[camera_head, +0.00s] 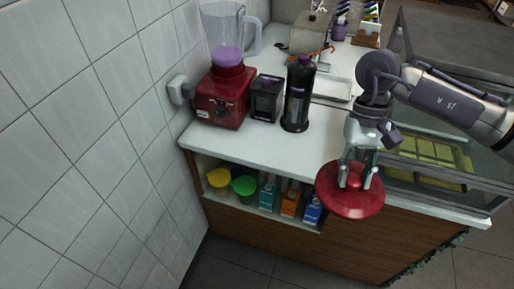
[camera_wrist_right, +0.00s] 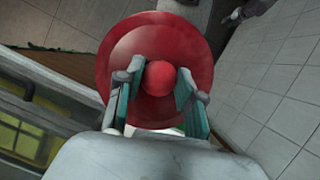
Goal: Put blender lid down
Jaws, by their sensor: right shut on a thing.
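My right gripper (camera_head: 356,180) is shut on the round knob of the red blender lid (camera_head: 346,205). In the head view it holds the lid in front of the counter's front edge, with the lid partly covering the shelf's right end. In the right wrist view the lid (camera_wrist_right: 115,65) fills the upper middle, and the fingers of the gripper (camera_wrist_right: 158,85) are on both sides of the red knob. The blender (camera_head: 222,92) stands at the counter's back left, with a red base and a clear open-topped jug holding purple contents.
A black box (camera_head: 266,98) and a dark bottle (camera_head: 298,95) stand right of the blender. The white counter (camera_head: 250,150) is bare in front of them. A glass case (camera_head: 440,170) stands at the right. Cups and cartons (camera_head: 289,198) fill the shelf below.

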